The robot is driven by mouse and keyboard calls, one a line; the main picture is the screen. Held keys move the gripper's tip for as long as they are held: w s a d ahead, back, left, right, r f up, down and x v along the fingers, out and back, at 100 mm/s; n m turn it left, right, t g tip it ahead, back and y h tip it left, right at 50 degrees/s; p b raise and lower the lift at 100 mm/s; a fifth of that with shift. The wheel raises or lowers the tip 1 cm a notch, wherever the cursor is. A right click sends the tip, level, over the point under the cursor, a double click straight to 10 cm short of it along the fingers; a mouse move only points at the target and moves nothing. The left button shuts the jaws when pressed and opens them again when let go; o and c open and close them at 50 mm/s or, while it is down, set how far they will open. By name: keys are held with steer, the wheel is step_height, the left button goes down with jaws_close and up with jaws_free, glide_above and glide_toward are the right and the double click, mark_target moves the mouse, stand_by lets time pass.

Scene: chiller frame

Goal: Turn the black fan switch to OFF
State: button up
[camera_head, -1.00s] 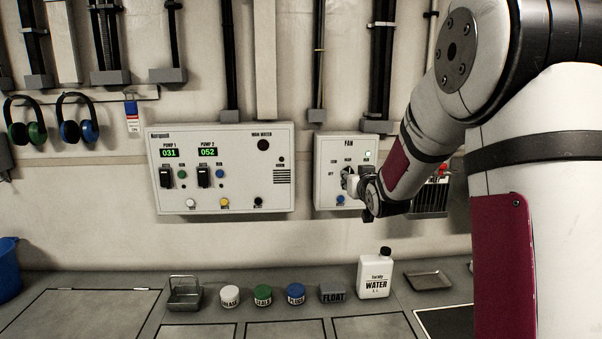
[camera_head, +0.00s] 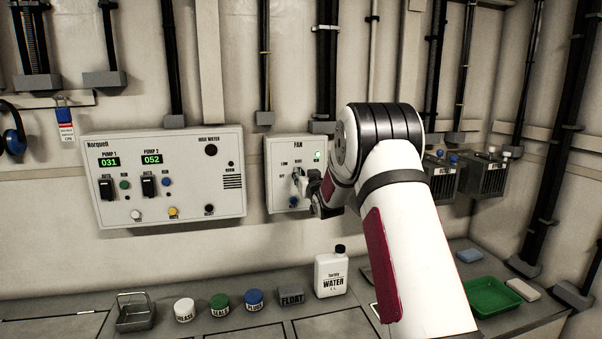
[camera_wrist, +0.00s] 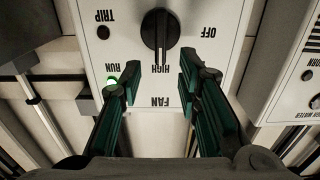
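The white FAN box (camera_head: 275,200) hangs on the wall at centre in the head view. It fills the top of the wrist view (camera_wrist: 225,20), upside down. Its black fan switch (camera_wrist: 160,28) shows there with a white mark pointing at HIGH; OFF is printed to its right in that view. My gripper (camera_wrist: 158,70) is open, its two dark green fingers apart and nothing seen between them. The switch appears beyond the fingertips, in line with the gap; contact is not visible. In the head view my gripper (camera_head: 308,185) is in front of the box and hides part of it.
A green RUN lamp (camera_wrist: 112,88) is lit. A larger pump panel (camera_head: 120,205) hangs left of the FAN box. Dark vented boxes (camera_head: 487,178) stand out at right.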

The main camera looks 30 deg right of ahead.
mark_target(301, 171)
steer(key=shift+x, duration=2.15)
jaws_close()
